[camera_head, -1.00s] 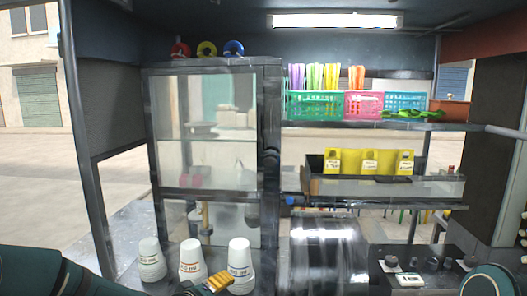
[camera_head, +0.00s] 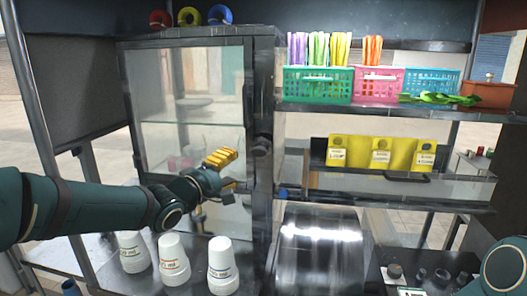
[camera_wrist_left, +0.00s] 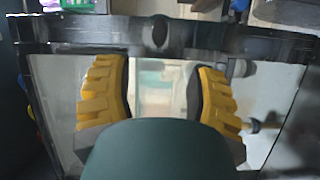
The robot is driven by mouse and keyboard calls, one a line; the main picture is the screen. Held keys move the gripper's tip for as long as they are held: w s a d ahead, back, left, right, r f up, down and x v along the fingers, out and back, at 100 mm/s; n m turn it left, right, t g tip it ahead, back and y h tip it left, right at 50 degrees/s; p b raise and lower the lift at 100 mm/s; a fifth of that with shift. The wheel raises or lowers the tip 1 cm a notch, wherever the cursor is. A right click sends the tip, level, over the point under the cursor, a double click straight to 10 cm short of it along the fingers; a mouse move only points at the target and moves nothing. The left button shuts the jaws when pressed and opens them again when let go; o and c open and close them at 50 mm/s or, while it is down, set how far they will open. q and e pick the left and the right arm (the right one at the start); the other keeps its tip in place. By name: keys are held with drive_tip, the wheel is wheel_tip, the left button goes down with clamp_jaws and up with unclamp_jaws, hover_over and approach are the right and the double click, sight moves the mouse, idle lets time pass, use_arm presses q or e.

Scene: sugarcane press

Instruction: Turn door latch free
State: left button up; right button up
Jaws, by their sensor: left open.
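The glass-fronted cabinet (camera_head: 262,80) stands ahead with its door closed, as far as I can see. A dark round latch (camera_head: 262,146) sits on the dark upright at the right of the glass. In the left wrist view a dark round knob on the frame, which looks like this latch (camera_wrist_left: 160,33), lies beyond the fingertips, roughly centred between them. My left gripper (camera_head: 230,170), with yellow ribbed fingers, is in front of the glass, left of the latch. It also shows in the left wrist view (camera_wrist_left: 158,85), fingers apart with nothing between them. My right gripper is out of sight.
Stacked white cups (camera_head: 171,262) stand below the left forearm. A metal drum (camera_head: 320,250) is at lower centre. Right of the cabinet, shelves hold a green basket (camera_head: 317,86), a pink basket (camera_head: 378,84) and yellow card holders (camera_head: 381,153). Coloured rolls (camera_head: 189,16) lie on the cabinet top.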

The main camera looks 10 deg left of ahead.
sight(258, 153)
use_arm(q)
drive_tip(key=x, duration=1.2)
drive_tip(key=shift+w+d+r, duration=0.1)
drive_tip(key=shift+w+d, duration=0.1)
drive_tip(key=shift+w, duration=0.05)
clamp_jaws()
